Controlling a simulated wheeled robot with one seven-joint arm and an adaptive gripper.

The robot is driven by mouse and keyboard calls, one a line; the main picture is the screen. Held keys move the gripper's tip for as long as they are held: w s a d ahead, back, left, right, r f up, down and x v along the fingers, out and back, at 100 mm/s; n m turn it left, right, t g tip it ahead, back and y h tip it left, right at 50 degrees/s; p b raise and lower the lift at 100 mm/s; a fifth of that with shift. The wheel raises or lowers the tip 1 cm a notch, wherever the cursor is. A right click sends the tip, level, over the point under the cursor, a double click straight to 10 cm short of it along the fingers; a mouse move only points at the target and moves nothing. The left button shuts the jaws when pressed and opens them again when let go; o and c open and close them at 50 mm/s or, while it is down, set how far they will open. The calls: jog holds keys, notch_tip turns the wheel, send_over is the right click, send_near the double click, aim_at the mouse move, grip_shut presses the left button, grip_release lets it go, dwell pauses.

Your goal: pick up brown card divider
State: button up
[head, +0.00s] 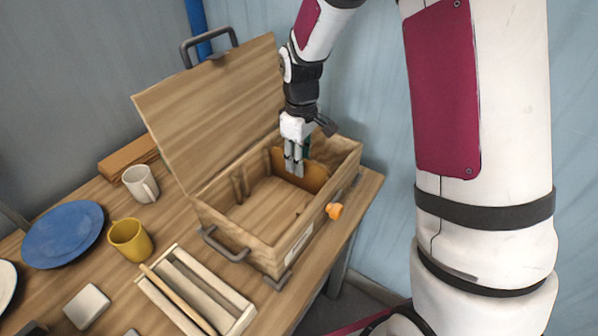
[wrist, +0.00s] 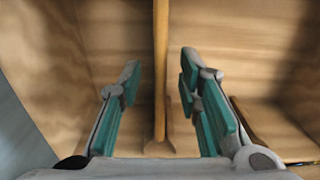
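The brown card divider (head: 315,177) stands upright inside the open wooden box (head: 235,232), near its right end. In the wrist view the divider (wrist: 160,28) shows edge-on as a thin vertical strip. My gripper (head: 293,170) reaches down into the box at the divider. In the wrist view its two teal-padded fingers (wrist: 160,68) are open, one on each side of the divider, with a visible gap on both sides. Part of the divider is hidden behind the fingers in the head view.
The box's lid (head: 215,105) stands open at the back. An orange knob (head: 334,211) is on the box's front. Left of the box are a white mug (head: 140,184), a yellow mug (head: 129,240), a blue plate (head: 63,233) and a slotted wooden tray (head: 246,318).

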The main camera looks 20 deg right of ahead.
aim_at(299, 187)
jog(key=shift+w+a+f+p, duration=0.1)
jog(key=shift+f+p, duration=0.2)
jog(key=shift+f, duration=2.65)
jog(key=shift+c, duration=0.6)
grip_shut()
